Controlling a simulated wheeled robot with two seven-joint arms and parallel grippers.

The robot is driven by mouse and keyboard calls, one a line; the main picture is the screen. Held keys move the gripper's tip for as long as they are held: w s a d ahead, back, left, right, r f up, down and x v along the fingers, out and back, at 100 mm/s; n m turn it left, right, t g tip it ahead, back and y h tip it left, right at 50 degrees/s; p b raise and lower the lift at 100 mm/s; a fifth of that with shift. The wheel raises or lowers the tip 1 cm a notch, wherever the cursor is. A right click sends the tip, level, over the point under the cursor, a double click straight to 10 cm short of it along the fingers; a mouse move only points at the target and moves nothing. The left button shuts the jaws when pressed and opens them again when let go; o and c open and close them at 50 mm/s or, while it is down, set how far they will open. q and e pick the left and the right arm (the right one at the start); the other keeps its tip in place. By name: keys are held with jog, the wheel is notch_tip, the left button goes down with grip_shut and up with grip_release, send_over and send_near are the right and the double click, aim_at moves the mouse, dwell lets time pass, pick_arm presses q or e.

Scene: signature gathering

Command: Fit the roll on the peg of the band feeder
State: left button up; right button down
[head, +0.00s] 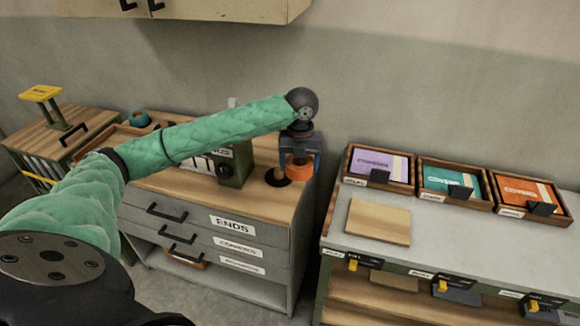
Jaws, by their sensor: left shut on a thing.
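My left gripper (299,160) is shut on an orange roll (299,171) and holds it over the right end of the wooden-topped cabinet. The band feeder appears to be the green box-like device (234,165) on the cabinet, with a dark knob on its front, just left of the gripper. My green-sleeved left arm passes in front of its upper part. I cannot make out the peg. A dark round spot (277,177) lies on the cabinet top just left of the roll. My right gripper is out of view.
The cabinet (200,230) has labelled drawers with dark handles. A teal roll (139,118) lies at its back left. A grey counter (450,245) at right holds a wooden board (379,222) and several wooden trays of cards. A gap separates cabinet and counter.

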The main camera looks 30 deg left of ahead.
pick_arm(q)
jog(key=p, duration=0.5)
send_near(279, 169)
notch_tip(279, 169, down, 5)
jog(key=shift+f, duration=0.45)
jog(key=shift+f+p, duration=0.35)
jog(key=shift+f, duration=0.25)
jog(key=shift+f+p, duration=0.5)
jog(key=shift+f, duration=0.75)
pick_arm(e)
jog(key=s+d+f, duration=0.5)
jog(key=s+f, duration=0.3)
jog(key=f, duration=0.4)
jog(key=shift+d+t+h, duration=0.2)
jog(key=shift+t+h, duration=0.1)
pick_arm(q)
jog(key=shift+f, duration=0.3)
